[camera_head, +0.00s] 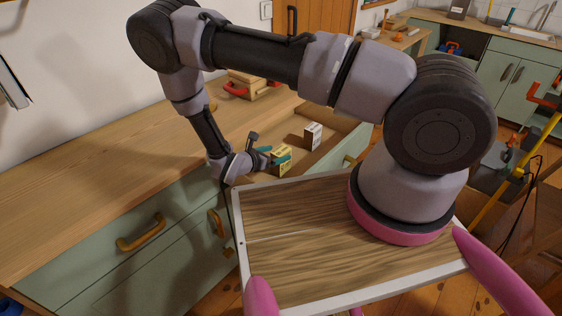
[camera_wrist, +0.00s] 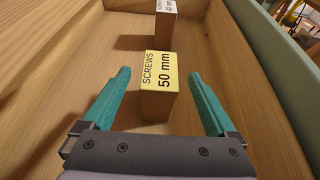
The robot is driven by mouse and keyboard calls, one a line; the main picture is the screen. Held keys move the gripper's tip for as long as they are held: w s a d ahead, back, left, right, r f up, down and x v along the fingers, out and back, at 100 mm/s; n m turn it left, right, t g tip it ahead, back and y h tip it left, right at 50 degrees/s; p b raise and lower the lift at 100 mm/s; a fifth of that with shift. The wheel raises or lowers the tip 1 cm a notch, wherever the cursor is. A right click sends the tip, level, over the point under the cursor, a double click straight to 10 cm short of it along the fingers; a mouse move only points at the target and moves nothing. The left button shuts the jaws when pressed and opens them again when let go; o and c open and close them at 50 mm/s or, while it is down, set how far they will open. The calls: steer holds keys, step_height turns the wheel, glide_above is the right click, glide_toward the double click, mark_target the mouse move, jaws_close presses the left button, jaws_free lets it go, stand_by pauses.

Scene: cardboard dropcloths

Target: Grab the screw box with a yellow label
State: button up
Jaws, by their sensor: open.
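The screw box with a yellow label (camera_wrist: 158,85) stands in an open wooden drawer. Its top reads "SCREWS 50 mm" in the wrist view. It also shows in the head view (camera_head: 281,161), just right of my gripper. My gripper (camera_wrist: 160,95) is open, with one teal finger on each side of the box. There is a gap between each finger and the box, and it is not held.
A second box, with a white label (camera_wrist: 166,12), stands farther along the drawer (camera_head: 330,150); it also shows in the head view (camera_head: 313,135). Drawer walls rise on both sides. A wooden toolbox with red handles (camera_head: 245,86) sits on the worktop (camera_head: 110,165).

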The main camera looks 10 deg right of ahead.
steer(key=x, duration=0.2)
steer(key=shift+w+d, duration=0.15)
steer(key=shift+w, duration=0.1)
jaws_close()
